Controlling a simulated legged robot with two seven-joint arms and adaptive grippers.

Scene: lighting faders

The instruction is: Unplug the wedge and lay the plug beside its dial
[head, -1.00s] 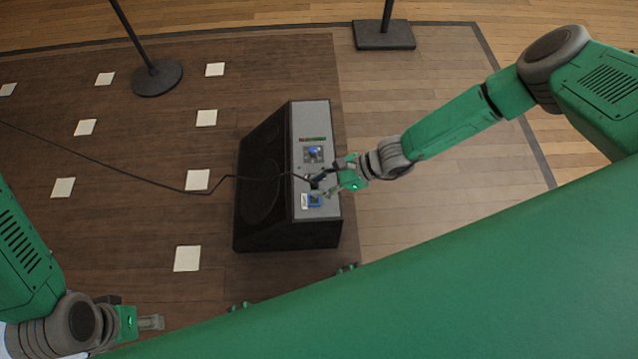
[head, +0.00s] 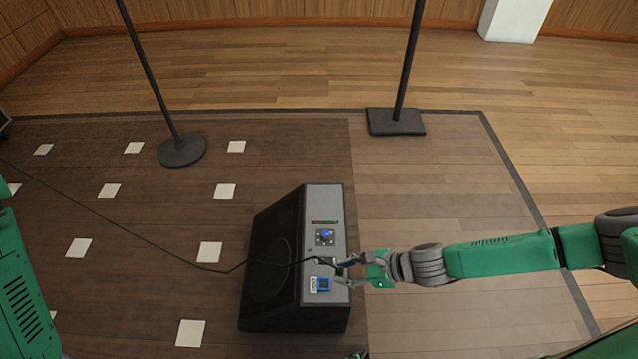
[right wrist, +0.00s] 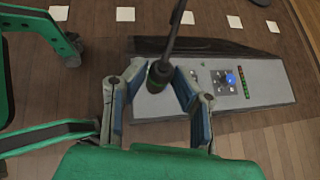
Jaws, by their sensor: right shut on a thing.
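The wedge (head: 275,235) is a dark floor speaker with a grey top panel. Its blue dial (head: 325,236) sits on a dark plate on that panel and also shows in the right wrist view (right wrist: 232,78). My right gripper (head: 343,272) is over the panel's right side, below the dial in the picture. It is shut on the black plug (right wrist: 158,75), with the cable (right wrist: 175,32) leading off it. I cannot tell whether the plug is still seated, as the fingers cover its lower end.
A blue-framed square (head: 323,285) with a white label sits near the panel's lower end. The cable runs left across the floor. Stand bases (head: 182,150) and (head: 396,122) lie behind the wedge. Pale floor squares are at left; the floor to the right is clear.

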